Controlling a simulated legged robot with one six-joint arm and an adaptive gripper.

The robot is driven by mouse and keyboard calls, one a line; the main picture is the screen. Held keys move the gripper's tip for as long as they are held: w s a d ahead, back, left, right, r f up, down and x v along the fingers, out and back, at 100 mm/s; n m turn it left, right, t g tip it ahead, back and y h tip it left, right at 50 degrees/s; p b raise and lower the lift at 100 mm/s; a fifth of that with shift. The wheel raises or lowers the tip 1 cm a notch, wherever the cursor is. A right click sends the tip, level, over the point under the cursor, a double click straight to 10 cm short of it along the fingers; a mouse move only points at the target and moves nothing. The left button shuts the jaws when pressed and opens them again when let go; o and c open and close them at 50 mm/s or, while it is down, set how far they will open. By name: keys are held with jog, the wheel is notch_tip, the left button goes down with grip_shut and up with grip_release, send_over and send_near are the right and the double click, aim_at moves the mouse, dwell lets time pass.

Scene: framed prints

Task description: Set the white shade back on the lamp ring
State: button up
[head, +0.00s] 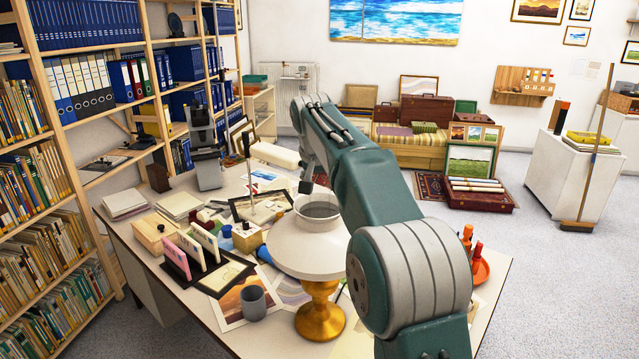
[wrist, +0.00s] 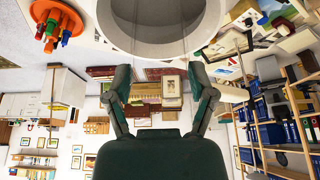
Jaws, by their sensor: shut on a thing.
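The white shade (head: 305,248) is a wide dish shape with a raised round collar, standing over the brass lamp base (head: 320,318) on the desk. In the head view the shade hides the top of the base and the lamp ring, so I cannot tell whether it rests on the ring. In the wrist view the shade's pale round rim (wrist: 160,48) fills the top. In the head view my arm mostly hides my gripper.
The desk (head: 190,305) is crowded. A grey mug (head: 253,303) stands left of the lamp, with a card rack (head: 190,250) and a wooden box (head: 153,232) farther left. Bookshelves (head: 75,130) line the left.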

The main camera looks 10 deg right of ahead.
jog(key=shift+f, duration=0.35)
jog(key=o, duration=1.3)
jog(key=shift+c, duration=0.2)
jog(key=shift+f, duration=0.15)
